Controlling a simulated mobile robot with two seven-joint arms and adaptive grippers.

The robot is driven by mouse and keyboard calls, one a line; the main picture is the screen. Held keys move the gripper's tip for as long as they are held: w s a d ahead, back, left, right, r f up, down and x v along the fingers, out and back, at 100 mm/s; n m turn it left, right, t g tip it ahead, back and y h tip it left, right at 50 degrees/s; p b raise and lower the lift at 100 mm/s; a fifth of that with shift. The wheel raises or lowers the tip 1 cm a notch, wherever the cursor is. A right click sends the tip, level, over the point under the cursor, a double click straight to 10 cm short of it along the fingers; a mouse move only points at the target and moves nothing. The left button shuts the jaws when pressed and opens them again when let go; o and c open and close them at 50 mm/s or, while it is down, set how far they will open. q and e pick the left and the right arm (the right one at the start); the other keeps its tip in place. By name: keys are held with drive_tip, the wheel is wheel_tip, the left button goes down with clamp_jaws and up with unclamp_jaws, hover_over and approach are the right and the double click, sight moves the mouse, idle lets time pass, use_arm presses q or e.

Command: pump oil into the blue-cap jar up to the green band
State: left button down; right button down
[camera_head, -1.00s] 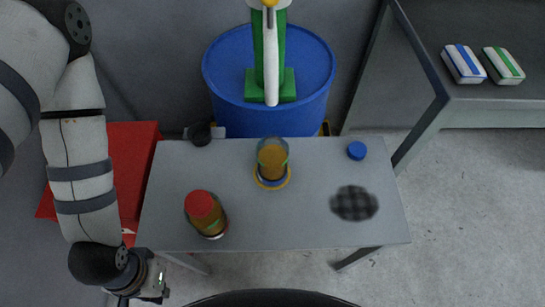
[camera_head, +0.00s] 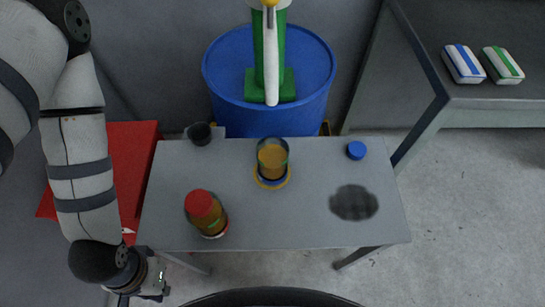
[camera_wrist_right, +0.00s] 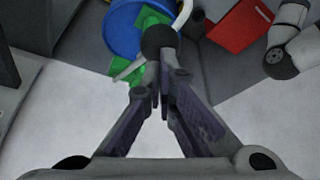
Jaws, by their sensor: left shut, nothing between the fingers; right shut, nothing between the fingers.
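The open jar (camera_head: 273,160) with amber oil stands upright in a blue-and-yellow ring (camera_head: 288,180) on the table. A trace of green shows on its side; the exact oil level against it is hard to tell. The blue cap (camera_head: 356,150) lies apart to its right. A green pump (camera_head: 271,60) with a white spout stands on the blue drum (camera_head: 222,85) behind the table. My left gripper (camera_head: 152,282) is low at the table's front left, shut. My right gripper (camera_wrist_right: 160,95) shows only in the right wrist view, shut, with a dark round thing (camera_wrist_right: 160,38) by its tips.
A black cup (camera_head: 200,134) is at the back left. A dark round patch (camera_head: 354,203) is at the right. A side shelf (camera_head: 480,104) holds two wrapped bars. A red box (camera_head: 130,160) is at left.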

drive_tip(key=shift+s+f, duration=0.15)
drive_tip(key=shift+f, duration=1.2)
drive_tip(key=shift+s+f, duration=0.85)
drive_tip(key=shift+f, duration=6)
drive_tip(key=r, duration=0.6)
drive_tip(key=w+r, duration=0.1)
drive_tip(key=r, duration=1.2)
drive_tip(key=shift+w, duration=0.35)
